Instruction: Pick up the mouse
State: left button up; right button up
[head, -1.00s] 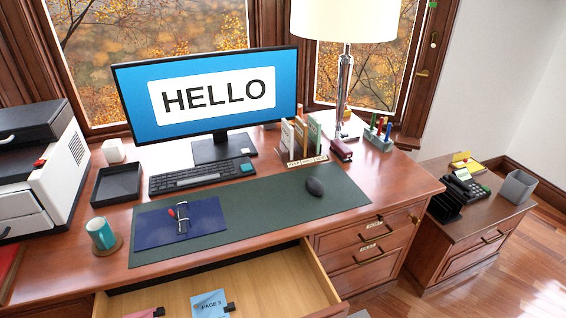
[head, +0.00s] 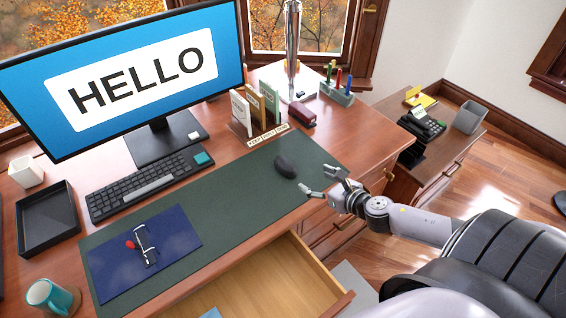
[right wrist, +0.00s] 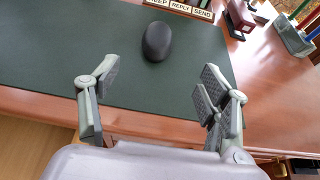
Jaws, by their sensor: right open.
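The dark mouse (head: 286,166) lies on the green desk mat (head: 232,185), near the mat's right end. My right gripper (head: 322,182) is open and empty, just to the right of the mouse and near the desk's front edge. In the right wrist view the mouse (right wrist: 157,41) lies ahead of the two spread fingers (right wrist: 155,85), apart from them and roughly centred between them. My left gripper is not in view.
A keyboard (head: 148,182), monitor (head: 130,75), blue folder (head: 145,250) and teal mug (head: 50,296) are to the left. A file sorter (head: 258,112) and red stapler (head: 302,115) stand behind the mouse. An open drawer (head: 270,280) juts out in front.

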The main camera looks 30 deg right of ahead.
send_near(289, 165)
jog(key=x, duration=0.5)
jog(key=shift+f+p, duration=0.25)
jog(key=shift+p, duration=0.15)
jog(key=shift+x, duration=2.75)
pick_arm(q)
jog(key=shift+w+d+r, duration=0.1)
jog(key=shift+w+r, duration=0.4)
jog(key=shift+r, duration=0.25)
pick_arm(e)
jog(key=shift+r, duration=0.2)
jog(key=c, duration=1.3)
pick_arm(q)
jog(key=shift+p, duration=0.3)
